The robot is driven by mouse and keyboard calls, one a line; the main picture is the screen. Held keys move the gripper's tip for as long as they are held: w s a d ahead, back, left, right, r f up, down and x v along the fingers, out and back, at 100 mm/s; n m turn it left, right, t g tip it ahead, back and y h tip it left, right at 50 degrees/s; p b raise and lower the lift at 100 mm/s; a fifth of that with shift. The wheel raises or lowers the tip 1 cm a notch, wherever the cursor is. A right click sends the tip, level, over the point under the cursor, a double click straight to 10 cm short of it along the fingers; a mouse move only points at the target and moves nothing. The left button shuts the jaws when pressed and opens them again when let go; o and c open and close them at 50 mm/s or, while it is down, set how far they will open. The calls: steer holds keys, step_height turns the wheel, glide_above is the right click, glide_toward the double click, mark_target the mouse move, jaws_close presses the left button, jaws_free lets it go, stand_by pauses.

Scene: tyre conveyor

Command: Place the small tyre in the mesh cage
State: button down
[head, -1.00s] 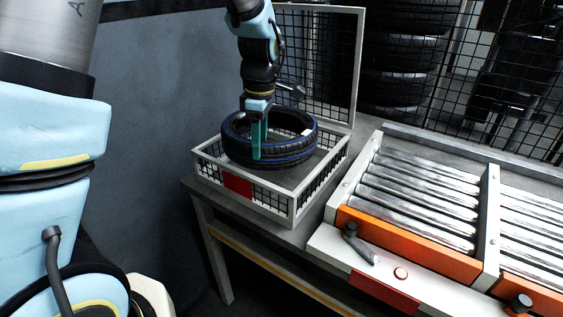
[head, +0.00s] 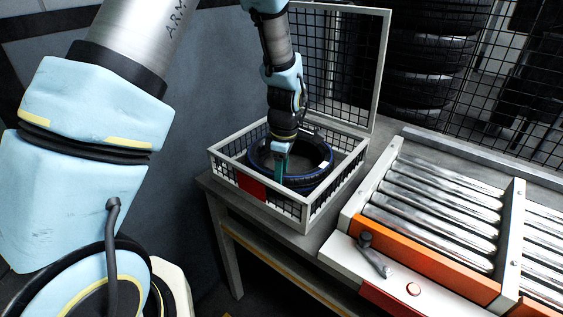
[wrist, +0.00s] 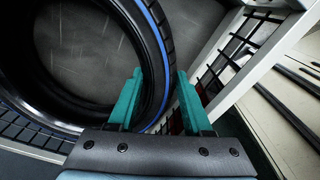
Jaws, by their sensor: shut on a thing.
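The small tyre (head: 308,181), black with a blue stripe, lies roughly flat inside the mesh cage (head: 304,211), below its rim. The cage has a white frame, black mesh, a red front plate and a raised lid. My gripper (head: 281,172) is shut on the near-left part of the tyre wall. In the wrist view the teal fingers (wrist: 160,105) straddle the tyre's wall (wrist: 155,62), one inside the ring and one outside. The cage's mesh side shows close beside the outer finger. Whether the tyre touches the cage floor I cannot tell.
The raised lid (head: 338,65) stands behind the cage. Stacked tyres (head: 432,60) are behind a mesh fence.

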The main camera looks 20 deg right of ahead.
steer(key=shift+f, duration=0.3)
steer(key=shift+c, duration=1.7)
jaws_free()
step_height(320, 180, up, 12)
steer(key=b, duration=0.3)
steer(key=w+a+m, duration=0.2)
steer(key=a+m, duration=0.3)
steer(key=a, duration=1)
steer(key=s+a+m, duration=0.2)
steer(key=a+m, duration=0.1)
steer(key=a, duration=0.4)
steer(key=s+a+m+t, duration=0.1)
steer(key=s+a+m, duration=0.1)
steer(key=a, duration=0.6)
steer(key=shift+s+a+f+m+h, duration=0.3)
steer(key=shift+s+m, duration=0.1)
steer(key=shift+m, duration=0.2)
